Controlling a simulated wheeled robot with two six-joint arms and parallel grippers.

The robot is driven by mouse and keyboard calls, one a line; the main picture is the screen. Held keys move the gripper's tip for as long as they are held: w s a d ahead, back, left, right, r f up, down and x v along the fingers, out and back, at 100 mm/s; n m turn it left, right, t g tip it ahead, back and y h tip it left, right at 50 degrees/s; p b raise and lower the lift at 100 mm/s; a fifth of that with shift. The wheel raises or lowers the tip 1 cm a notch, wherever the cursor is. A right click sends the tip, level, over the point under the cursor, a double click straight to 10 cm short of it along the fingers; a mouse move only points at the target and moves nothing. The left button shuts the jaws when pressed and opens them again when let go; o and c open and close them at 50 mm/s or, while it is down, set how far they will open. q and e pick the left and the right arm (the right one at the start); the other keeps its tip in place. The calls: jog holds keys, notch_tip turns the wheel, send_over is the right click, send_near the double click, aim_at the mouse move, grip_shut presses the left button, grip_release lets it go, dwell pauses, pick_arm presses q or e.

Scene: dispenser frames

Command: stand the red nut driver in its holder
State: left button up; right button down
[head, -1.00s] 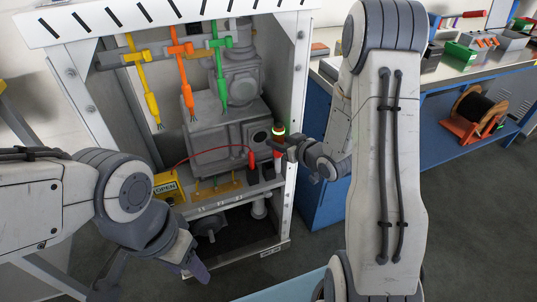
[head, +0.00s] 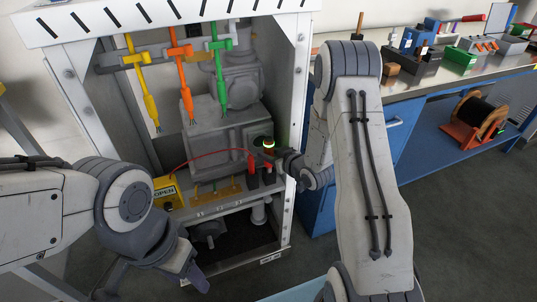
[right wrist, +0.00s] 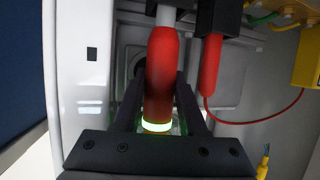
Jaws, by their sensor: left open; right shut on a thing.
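The red nut driver (right wrist: 160,75) has a red handle with a glowing green-white band at its near end and a pale grey shaft at its far end. My right gripper (right wrist: 159,92) is shut around the handle. In the head view the driver's lit top (head: 268,146) shows beside my right gripper (head: 276,156), inside the cabinet's right side. A dark holder block (right wrist: 228,14) is at the top of the right wrist view, close to the shaft. Whether the shaft is in it I cannot tell. My left gripper (head: 190,274) is open and empty at the cabinet's lower front.
A red probe (right wrist: 211,65) with a red cable hangs just right of the driver. A yellow OPEN box (head: 168,192) stands on the cabinet shelf. Yellow, orange and green tools (head: 219,62) hang above. The cabinet's right post (head: 298,95) is close to my right arm.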

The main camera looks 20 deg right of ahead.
jog(key=shift+f, duration=0.1)
jog(key=c, duration=0.8)
grip_release()
jog(key=shift+o, duration=0.2)
